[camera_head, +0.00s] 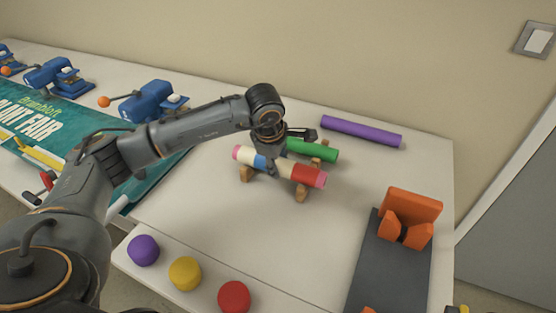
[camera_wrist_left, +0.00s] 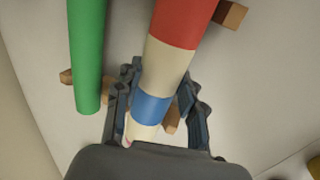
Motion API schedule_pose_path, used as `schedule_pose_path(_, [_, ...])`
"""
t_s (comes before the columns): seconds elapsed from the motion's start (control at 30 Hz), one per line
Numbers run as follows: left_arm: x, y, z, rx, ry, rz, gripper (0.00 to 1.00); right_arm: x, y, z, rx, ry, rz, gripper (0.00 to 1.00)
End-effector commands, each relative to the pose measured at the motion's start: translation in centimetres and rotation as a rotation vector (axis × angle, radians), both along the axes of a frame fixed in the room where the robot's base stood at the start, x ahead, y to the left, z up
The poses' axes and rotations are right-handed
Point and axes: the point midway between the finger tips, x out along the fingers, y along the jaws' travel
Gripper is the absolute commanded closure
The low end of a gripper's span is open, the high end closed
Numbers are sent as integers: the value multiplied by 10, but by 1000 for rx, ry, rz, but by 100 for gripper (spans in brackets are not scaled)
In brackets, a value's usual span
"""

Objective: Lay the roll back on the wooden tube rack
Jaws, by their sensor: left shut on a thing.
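The roll (camera_head: 308,175) has pink ends and bands of cream, blue and red. My left gripper (camera_head: 268,163) is shut around its blue and cream part. In the left wrist view the fingers (camera_wrist_left: 160,108) lie on both sides of the roll (camera_wrist_left: 170,62). The wooden tube rack (camera_head: 301,194) shows as small blocks under and beside the roll; it also shows in the left wrist view (camera_wrist_left: 231,14). The roll lies across the rack blocks, touching or just above them; I cannot tell which. My right gripper is not in view.
A green tube (camera_head: 312,150) lies parallel behind the roll, on the rack. A purple tube (camera_head: 361,132) lies at the back. Orange blocks (camera_head: 412,208) stand on a dark strip at right. Blue presses (camera_head: 152,101) and a banner (camera_head: 60,125) are at left. Coloured round caps (camera_head: 185,273) sit in front.

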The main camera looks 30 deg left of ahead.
Motion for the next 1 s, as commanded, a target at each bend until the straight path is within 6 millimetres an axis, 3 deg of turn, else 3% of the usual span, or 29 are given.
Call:
schedule_pose_path(0.47, [0,0,-7,0,-1,0,93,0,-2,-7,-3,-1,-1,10])
schedule_pose_path(0.5, [0,0,-7,0,-1,0,56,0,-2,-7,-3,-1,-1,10])
schedule_pose_path(0.6, [0,0,-7,0,-1,0,36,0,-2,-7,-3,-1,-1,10])
schedule_pose_path(1.0, [-1,0,-2,0,-2,0,34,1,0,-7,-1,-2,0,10])
